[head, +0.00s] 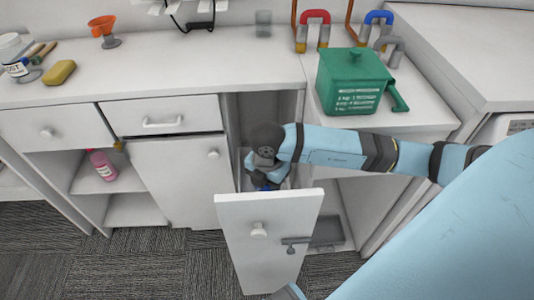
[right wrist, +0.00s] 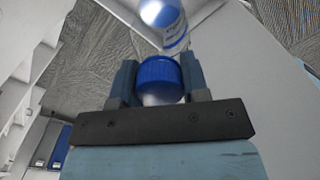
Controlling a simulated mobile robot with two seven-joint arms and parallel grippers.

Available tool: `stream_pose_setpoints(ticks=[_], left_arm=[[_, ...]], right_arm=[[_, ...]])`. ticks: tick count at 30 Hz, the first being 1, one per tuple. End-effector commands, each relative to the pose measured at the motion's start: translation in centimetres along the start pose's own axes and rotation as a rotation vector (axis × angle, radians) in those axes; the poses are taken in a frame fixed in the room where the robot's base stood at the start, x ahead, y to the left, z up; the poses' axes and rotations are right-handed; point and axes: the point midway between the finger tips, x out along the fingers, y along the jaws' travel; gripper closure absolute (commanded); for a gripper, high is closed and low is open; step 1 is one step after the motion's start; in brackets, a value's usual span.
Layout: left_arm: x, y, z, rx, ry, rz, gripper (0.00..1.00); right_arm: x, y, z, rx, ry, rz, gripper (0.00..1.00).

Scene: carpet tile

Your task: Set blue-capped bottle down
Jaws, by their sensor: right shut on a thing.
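My right gripper (head: 264,172) reaches down into the open cabinet, behind its swung-out door. A small bit of the blue cap (head: 265,187) shows below it; the rest of the bottle is hidden in the head view. In the right wrist view, the ribbed blue cap (right wrist: 158,72) sits between the two fingers of the gripper, which is shut on the bottle. A labelled blue and white bottle shape (right wrist: 174,37) shows just beyond; I cannot tell whether it is the same bottle. My left gripper is not in view.
The open white door (head: 265,225) stands close in front of my right gripper. The cabinet side walls are near. A green canister (head: 352,80) stands on the counter above my right forearm. A pink bottle (head: 102,165) sits on a shelf at left.

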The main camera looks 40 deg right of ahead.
Motion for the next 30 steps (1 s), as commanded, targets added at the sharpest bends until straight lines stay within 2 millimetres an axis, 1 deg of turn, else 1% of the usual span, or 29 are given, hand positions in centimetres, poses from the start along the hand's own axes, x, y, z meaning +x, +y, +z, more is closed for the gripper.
stream_pose_setpoints(ticks=[1, 8, 12, 15, 22, 26, 27, 29, 30], left_arm=[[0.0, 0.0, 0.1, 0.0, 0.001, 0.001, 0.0], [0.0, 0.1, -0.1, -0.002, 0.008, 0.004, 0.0], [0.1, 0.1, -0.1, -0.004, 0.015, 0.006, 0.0], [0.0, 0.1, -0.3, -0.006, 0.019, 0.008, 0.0], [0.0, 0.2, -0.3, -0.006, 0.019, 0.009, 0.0], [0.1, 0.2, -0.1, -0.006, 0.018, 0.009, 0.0], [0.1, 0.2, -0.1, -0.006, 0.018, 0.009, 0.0], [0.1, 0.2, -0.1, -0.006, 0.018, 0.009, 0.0], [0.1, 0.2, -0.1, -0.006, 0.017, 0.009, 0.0]], right_arm=[[0.7, 0.0, 0.0, 0.001, 0.001, 0.0, 1.0], [2.3, 0.0, 0.0, 0.0, 0.001, 0.0, 1.0], [4.5, 0.0, 0.0, 0.001, 0.001, -0.001, 1.0], [5.6, 0.0, 0.0, 0.001, 0.0, 0.0, 1.0], [5.6, 0.0, 0.0, 0.0, 0.0, 0.001, 1.0], [6.0, 0.0, 0.0, 0.0, 0.0, 0.001, 1.0], [5.9, 0.0, 0.0, 0.0, 0.0, 0.0, 0.49], [5.9, 0.0, 0.0, 0.0, 0.0, 0.0, 0.35], [5.9, 0.0, 0.0, 0.0, 0.0, 0.0, 0.32]])
